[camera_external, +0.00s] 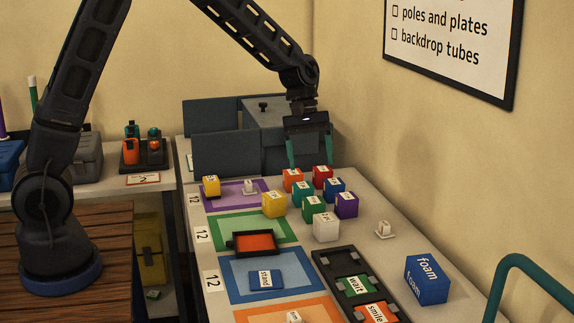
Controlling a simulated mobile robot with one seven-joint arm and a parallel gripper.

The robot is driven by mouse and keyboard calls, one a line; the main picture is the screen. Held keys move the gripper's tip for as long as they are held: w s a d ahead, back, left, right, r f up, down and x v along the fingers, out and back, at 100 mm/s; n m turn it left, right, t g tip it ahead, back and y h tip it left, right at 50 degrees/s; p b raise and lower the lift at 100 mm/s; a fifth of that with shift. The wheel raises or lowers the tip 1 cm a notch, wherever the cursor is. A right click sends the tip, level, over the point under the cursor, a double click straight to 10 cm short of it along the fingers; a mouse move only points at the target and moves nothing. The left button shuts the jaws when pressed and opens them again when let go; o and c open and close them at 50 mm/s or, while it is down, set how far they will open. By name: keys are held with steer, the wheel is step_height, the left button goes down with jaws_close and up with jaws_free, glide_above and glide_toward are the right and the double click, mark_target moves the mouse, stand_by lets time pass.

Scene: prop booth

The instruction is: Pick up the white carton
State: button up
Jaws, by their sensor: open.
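A white box-shaped carton (326,228) with a small label stands upright on the pale table, at the front of a cluster of coloured cubes. My gripper (311,161) hangs pointing down above the back of the table, in front of the grey box. Its two teal fingers are spread apart with nothing between them. It is behind and above the carton, well apart from it, with the coloured cubes between them.
Orange, red, blue, green, purple and yellow cubes (346,205) crowd behind and beside the carton. A black tray (324,265) with labelled cards lies in front. A blue foam block (427,280) sits right. A grey box (262,122) stands behind. Bare table shows right of the carton.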

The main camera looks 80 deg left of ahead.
mark_target(326, 217)
steer(key=w+f+n, duration=0.1)
steer(key=f, duration=0.4)
steer(key=w+f+n, duration=0.1)
steer(key=w+f, duration=0.1)
steer(key=f, duration=0.3)
steer(key=w+a+f+n, duration=0.1)
steer(key=w+f, duration=0.1)
steer(key=f, duration=0.3)
steer(key=shift+f+h, duration=0.1)
steer(key=shift+h, duration=0.2)
steer(key=shift+s+x, duration=0.15)
steer(key=shift+x, duration=1.1)
steer(key=shift+s+x, duration=0.2)
steer(key=shift+x, duration=1.05)
steer(key=c, duration=1.1)
